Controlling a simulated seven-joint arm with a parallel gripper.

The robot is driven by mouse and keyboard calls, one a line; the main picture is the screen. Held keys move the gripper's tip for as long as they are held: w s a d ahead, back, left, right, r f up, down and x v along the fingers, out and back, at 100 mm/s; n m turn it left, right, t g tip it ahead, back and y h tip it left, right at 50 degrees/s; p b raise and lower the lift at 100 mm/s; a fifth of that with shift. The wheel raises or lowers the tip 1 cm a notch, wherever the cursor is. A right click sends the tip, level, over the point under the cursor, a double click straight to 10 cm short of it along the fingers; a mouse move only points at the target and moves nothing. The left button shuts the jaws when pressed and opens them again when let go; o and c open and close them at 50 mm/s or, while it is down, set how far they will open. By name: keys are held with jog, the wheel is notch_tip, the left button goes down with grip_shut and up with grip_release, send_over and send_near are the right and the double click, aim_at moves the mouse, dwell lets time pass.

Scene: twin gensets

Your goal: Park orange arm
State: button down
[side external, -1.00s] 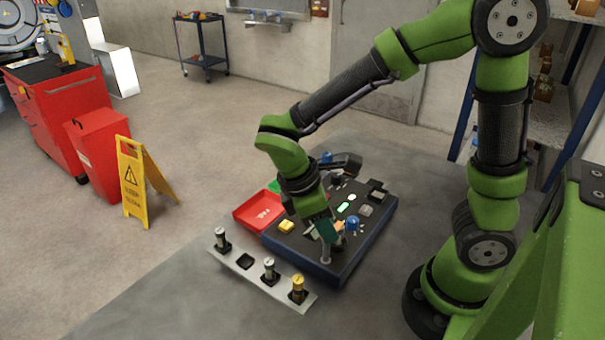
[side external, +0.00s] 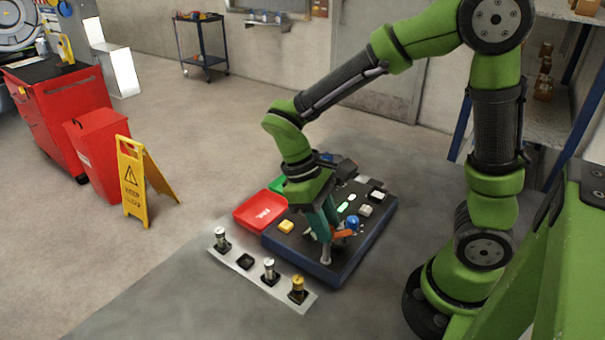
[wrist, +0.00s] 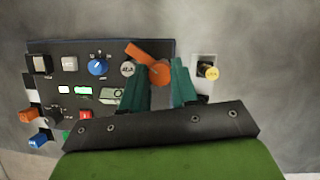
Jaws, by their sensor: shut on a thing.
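The orange arm (side external: 342,234) is a short flat lever on the dark panel, near a silver post (side external: 325,253). In the wrist view the orange arm (wrist: 148,51) slants from upper left down to a rounded end between my two teal fingers. My gripper (side external: 328,236) is low over the panel's near end and shut on the orange arm. The wrist view also shows my gripper (wrist: 161,76), with a finger on each side of the rounded end. The silver post (wrist: 128,70) stands just left of the orange arm there. The exact finger contact is partly hidden.
A pale strip (side external: 232,262) in front holds silver and gold-topped cylinders and an empty socket.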

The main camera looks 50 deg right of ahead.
jog(key=m+y, duration=0.2)
jog(key=m, duration=0.3)
jog(key=shift+d+m, duration=0.15)
jog(key=shift+m, duration=0.15)
jog(key=m+y, duration=0.1)
jog(key=m, duration=0.1)
jog(key=m+t+y, duration=0.1)
jog(key=m, duration=0.2)
jog(key=shift+d, duration=0.15)
jog(key=shift+m+t, duration=0.3)
jog(key=shift+m, duration=0.1)
jog(key=c, duration=0.9)
grip_release()
jog(key=v, duration=1.7)
jog(key=shift+f, duration=0.1)
